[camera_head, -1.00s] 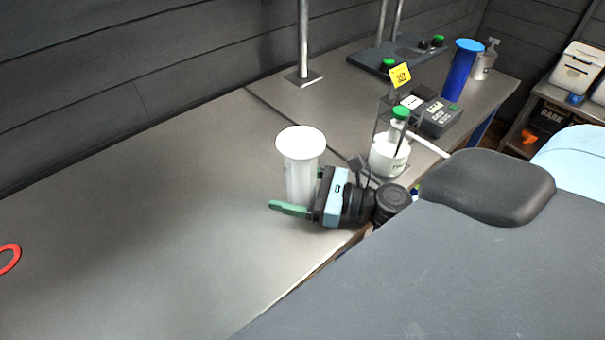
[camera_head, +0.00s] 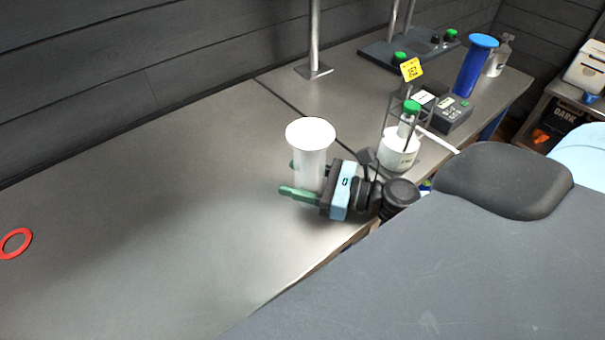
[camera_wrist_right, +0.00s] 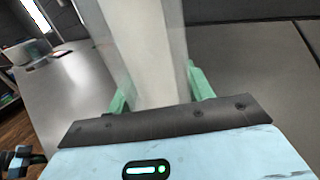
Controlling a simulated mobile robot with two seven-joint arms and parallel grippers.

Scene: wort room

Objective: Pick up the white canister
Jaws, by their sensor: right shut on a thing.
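The white canister (camera_head: 311,150) is a tall cylinder with a wide round top, upright over the grey bench in the head view. My right gripper (camera_head: 294,178) is shut on its lower body, with one green finger on each side. In the right wrist view the pale canister body (camera_wrist_right: 148,50) fills the space between the green fingers (camera_wrist_right: 157,88). Whether its base touches the bench is hard to tell, as the gripper hides its lower end. My left gripper is not in view.
A red ring (camera_head: 14,243) lies at the far left.

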